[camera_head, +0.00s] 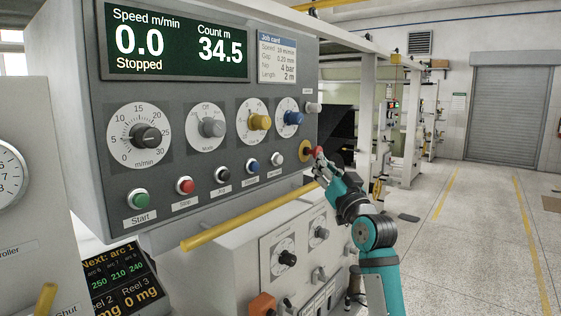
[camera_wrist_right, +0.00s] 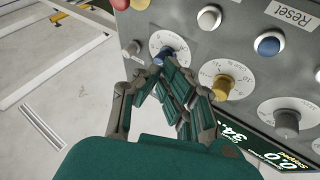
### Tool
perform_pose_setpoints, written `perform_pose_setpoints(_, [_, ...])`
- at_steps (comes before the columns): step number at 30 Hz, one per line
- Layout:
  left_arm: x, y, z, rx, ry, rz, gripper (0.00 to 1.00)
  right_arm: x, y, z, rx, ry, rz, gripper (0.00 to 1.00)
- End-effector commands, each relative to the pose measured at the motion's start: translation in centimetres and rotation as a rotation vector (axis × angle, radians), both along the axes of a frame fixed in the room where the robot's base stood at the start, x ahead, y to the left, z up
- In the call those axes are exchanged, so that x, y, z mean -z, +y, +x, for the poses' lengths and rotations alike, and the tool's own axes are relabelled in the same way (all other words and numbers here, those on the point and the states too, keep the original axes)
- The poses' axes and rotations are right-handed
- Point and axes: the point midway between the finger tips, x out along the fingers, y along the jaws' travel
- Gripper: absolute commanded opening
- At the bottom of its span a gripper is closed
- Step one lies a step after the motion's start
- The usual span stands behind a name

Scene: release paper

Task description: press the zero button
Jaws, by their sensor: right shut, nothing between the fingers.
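A row of push buttons runs along the lower part of the grey control panel (camera_head: 185,95). At its right end is a white button (camera_head: 277,159), whose label is too small to read; it also shows in the right wrist view (camera_wrist_right: 209,18). Next to it is a blue button (camera_head: 252,166), labelled Reset in the right wrist view (camera_wrist_right: 268,44). My right gripper (camera_head: 323,178) is shut and empty, near the panel's right end and right of the white button. In the right wrist view its fingertips (camera_wrist_right: 168,74) overlap the blue knob. My left gripper is out of view.
A red emergency-stop button (camera_head: 316,152) on a yellow base is close to my right gripper. Knobs, including a blue one (camera_head: 292,118), stick out above the buttons. A yellow rail (camera_head: 245,215) runs below the panel. Open floor (camera_head: 460,215) lies to the right.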

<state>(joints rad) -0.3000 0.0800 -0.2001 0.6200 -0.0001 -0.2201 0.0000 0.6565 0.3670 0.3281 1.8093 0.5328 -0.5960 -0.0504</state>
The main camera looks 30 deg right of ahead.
Motion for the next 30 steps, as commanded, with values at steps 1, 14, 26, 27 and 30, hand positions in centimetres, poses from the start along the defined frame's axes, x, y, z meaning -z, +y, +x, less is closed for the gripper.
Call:
perform_pose_setpoints(1, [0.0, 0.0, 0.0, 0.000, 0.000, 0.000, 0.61, 0.0, 0.0, 0.0, 0.000, 0.001, 0.000, 0.00])
perform_pose_setpoints(14, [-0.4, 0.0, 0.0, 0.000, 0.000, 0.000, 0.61, 0.0, 1.6, 4.0, -0.002, 0.001, 0.004, 0.00])
perform_pose_setpoints(26, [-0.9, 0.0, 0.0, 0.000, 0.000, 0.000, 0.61, 0.0, 3.3, 7.9, -0.001, 0.002, 0.001, 0.00])
perform_pose_setpoints(27, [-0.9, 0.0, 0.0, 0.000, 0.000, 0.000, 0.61, 0.1, 3.3, 8.0, -0.001, 0.002, 0.001, 0.00])
perform_pose_setpoints(30, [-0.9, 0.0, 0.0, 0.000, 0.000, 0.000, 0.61, 0.0, 3.4, 8.2, 0.000, 0.001, 0.000, 0.00])
